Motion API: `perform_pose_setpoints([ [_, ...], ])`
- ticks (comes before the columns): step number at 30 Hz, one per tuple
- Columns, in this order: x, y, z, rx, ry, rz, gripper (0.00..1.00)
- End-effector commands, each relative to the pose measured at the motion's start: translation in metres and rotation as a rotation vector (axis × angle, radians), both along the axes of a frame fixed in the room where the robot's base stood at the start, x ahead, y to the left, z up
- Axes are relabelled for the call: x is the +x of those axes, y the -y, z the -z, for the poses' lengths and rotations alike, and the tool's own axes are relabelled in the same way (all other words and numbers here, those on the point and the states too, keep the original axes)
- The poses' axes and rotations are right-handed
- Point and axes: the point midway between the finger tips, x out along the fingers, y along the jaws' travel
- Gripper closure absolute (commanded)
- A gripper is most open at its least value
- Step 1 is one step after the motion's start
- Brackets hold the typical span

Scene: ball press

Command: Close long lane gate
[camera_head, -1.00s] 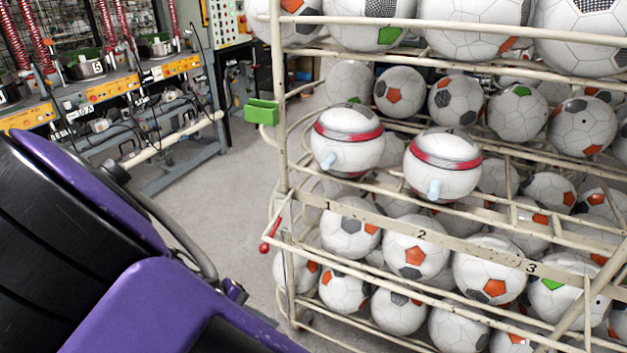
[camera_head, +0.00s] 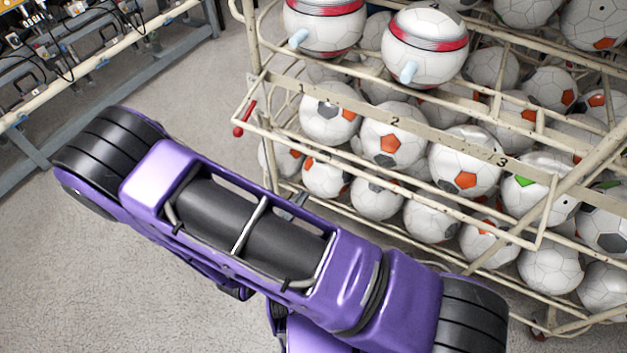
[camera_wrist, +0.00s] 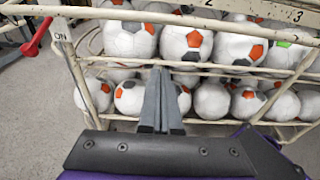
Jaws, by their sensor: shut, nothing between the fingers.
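A cream tubular rail (camera_head: 390,184) runs along the front of the ball rack, below a strip numbered 1, 2 and 3. I cannot tell whether this is the long lane gate or whether it stands open. A red-handled lever (camera_head: 245,118) sits at the rack's left front corner. It also shows in the wrist view (camera_wrist: 38,36), beside an "ON" label. My gripper (camera_wrist: 165,74) is shut and empty, its fingers pointing at the lower rows of balls. In the head view my arm hides most of the gripper and the rack's lower left front.
The rack's cream frame (camera_head: 252,50) holds several rows of soccer balls (camera_head: 387,133). Two balls with red bands (camera_head: 424,45) sit on its upper shelf. A workbench (camera_head: 100,62) stands at the far left. Grey floor (camera_head: 90,270) is clear at left.

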Motion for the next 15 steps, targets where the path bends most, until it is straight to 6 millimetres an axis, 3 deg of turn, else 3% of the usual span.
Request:
perform_pose_setpoints([
  [14, 0.08, 0.052, 0.013, 0.001, 0.003, 0.007, 1.0],
  [15, 0.077, 0.047, 0.001, 0.005, 0.004, 0.003, 1.0],
])
